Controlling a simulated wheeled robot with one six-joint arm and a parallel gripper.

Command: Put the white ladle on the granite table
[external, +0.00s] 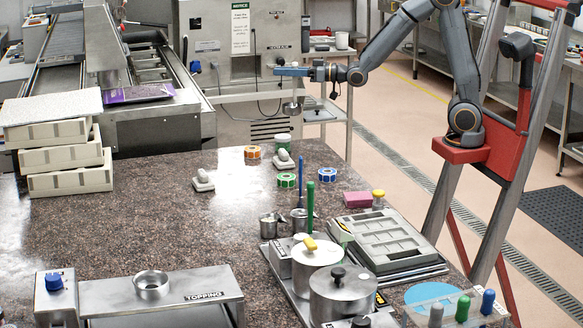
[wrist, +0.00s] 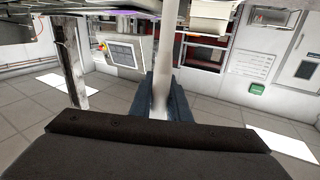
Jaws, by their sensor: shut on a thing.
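My gripper (external: 290,72) is at the upper middle of the external view, above and beyond the far edge of the granite table. It is shut on the white ladle. In the wrist view the ladle's pale shaft (wrist: 166,50) stands between the two dark fingers (wrist: 166,102) and runs up out of the picture. In the external view a small greyish cup shape (external: 292,108), seemingly the ladle's lower end, hangs below the fingers, clear of the table. The granite table (external: 120,235) is brown and speckled and fills the foreground.
Tape rolls (external: 287,180), white-handled blocks (external: 203,181) and a jar (external: 283,145) stand near the far edge. Steel pots (external: 342,298), a grey tray (external: 385,243) and a topping stand (external: 205,284) occupy the front. Stacked boxes (external: 68,158) are at left. The middle left is bare.

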